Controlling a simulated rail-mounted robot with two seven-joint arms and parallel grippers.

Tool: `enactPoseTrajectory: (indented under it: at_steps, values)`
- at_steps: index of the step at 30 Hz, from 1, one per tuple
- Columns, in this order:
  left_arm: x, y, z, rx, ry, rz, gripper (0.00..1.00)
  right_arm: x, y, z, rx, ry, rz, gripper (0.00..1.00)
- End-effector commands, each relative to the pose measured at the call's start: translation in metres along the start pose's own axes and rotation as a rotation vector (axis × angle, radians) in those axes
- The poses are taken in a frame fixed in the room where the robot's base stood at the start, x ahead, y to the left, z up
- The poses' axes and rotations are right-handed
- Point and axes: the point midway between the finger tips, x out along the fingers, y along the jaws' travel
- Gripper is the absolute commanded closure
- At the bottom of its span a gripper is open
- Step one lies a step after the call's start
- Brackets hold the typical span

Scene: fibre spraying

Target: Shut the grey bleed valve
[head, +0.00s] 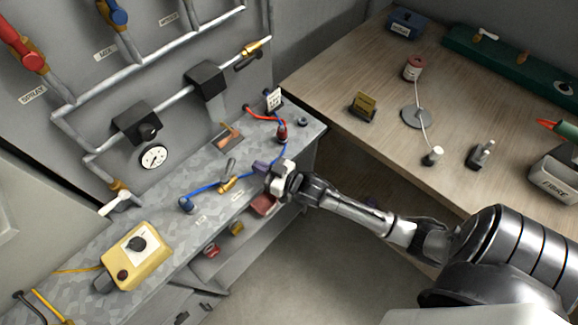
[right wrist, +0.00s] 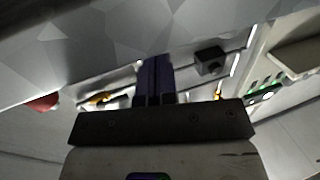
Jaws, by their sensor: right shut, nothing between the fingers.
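A small brass valve (head: 228,182) with a grey lever (head: 231,166) sits in the blue hose line on the mottled grey bench; I take it for the bleed valve. Its lever stands up, tilted from the brass body. My right gripper (head: 261,167) is just right of it, above the bench's front edge, apart from the lever. Its purple fingers (right wrist: 154,80) are shut and empty in the right wrist view. A brass-coloured piece (right wrist: 98,98) shows left of the fingers there, but I cannot tell whether it is this valve. My left gripper is not in view.
A yellow control box (head: 137,256) stands on the bench at lower left. A red-topped fitting (head: 282,132) and hoses lie behind my gripper. Grey pipes with red, blue and white handles (head: 115,202) run along the wall. The wooden table (head: 340,85) is at right.

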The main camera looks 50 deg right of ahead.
Motion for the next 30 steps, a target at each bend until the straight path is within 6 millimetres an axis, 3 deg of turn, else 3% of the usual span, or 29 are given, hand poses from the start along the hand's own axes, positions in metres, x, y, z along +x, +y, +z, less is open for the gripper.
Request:
enactPoseTrajectory:
  at_steps: [6,12,19,30]
  values:
    - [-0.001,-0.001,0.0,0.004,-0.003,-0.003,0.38,-0.044,0.013,0.001,-0.002,-0.002,0.0,1.0]
    - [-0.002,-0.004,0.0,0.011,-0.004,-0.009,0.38,-0.071,0.02,0.001,-0.002,-0.002,0.0,1.0]
    - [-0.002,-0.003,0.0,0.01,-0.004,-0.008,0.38,-0.086,0.024,0.001,-0.001,0.0,0.001,1.0]
    - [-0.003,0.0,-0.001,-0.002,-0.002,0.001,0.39,-0.087,0.025,0.001,-0.001,0.001,0.0,1.0]
